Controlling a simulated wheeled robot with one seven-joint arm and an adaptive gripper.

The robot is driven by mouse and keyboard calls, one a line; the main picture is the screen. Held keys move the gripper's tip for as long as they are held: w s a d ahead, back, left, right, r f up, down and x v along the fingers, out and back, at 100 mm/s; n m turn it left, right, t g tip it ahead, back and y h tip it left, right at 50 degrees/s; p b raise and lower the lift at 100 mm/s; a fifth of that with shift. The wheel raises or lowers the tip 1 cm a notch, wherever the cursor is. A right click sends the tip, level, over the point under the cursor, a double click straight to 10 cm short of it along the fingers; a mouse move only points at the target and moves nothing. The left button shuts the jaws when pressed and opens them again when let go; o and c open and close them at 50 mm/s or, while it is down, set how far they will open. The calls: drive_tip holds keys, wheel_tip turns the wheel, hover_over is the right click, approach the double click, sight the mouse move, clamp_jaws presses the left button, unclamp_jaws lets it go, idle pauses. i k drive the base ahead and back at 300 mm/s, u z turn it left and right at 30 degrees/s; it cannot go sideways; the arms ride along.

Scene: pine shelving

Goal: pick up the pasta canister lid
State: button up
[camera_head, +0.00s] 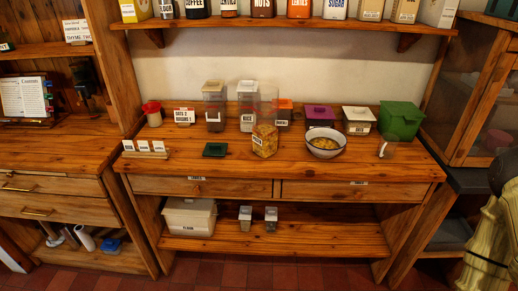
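A clear canister (265,140) holding yellow, pasta-like pieces stands near the front middle of the wooden counter (350,165). Its small label is too small to read, and its top looks open. A flat, dark green square lid (215,150) lies on the counter to the left of it, apart from it. It looks like the pasta canister lid, but no marking confirms this. My gripper is not clearly seen; only what looks like part of my arm shows at the right edge.
A white bowl (326,153) with yellow contents stands right of the canister. Behind are a rice canister (247,117), a purple-lidded container (319,112) and a green bin (400,120). White labelled cards (143,152) stand left. An upper shelf (285,22) overhangs the back.

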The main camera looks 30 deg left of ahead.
sight(212, 149)
drive_tip(key=z, duration=0.1)
drive_tip(key=i, duration=0.7)
drive_tip(key=u, duration=1.6)
